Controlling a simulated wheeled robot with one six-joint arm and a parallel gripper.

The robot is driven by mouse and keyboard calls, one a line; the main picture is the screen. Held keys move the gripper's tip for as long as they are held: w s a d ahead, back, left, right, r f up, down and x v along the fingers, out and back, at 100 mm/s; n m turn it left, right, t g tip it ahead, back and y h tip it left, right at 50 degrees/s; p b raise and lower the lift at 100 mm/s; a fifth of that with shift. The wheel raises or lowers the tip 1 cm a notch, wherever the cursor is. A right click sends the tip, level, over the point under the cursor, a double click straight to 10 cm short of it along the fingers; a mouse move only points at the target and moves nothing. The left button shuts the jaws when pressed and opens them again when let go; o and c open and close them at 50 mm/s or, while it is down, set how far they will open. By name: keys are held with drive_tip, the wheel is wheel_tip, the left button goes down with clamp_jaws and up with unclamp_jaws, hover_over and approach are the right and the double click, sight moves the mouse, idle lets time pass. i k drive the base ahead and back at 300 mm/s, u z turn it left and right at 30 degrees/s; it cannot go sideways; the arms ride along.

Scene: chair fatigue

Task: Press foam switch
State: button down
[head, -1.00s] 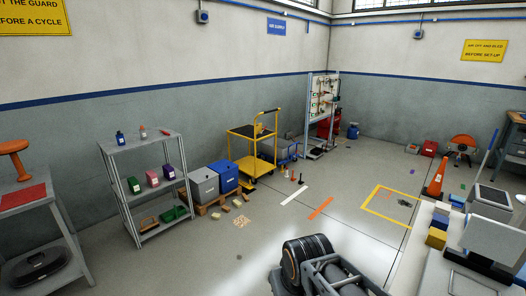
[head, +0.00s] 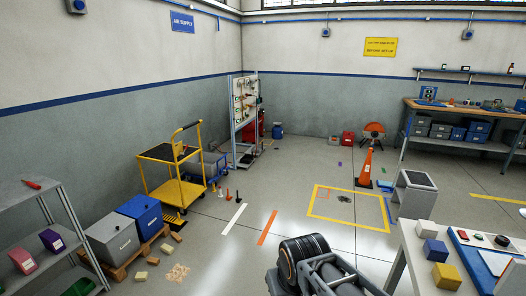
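I cannot pick out a switch labelled as foam. A blue board (head: 487,262) lies on the white-topped table (head: 418,250) at the lower right of the head view. It carries a dark strip with small red and green spots and a black round knob (head: 502,241), too small to identify. Part of my arm shows at the bottom centre, left of the table. My gripper's fingertips are not visible.
A grey stool-like stand (head: 415,196) and an orange cone (head: 366,168) stand behind the table. A yellow floor outline (head: 330,221) surrounds mostly clear floor. A yellow trolley (head: 178,191), blue bin (head: 140,214) and shelf (head: 40,215) stand at left. A workbench (head: 455,112) is at the back right.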

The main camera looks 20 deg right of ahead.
sight(462, 235)
drive_tip(key=z, duration=0.75)
drive_tip(key=i, duration=1.15)
drive_tip(key=z, duration=1.2)
drive_tip(key=i, duration=0.5)
drive_tip(key=z, duration=0.3)
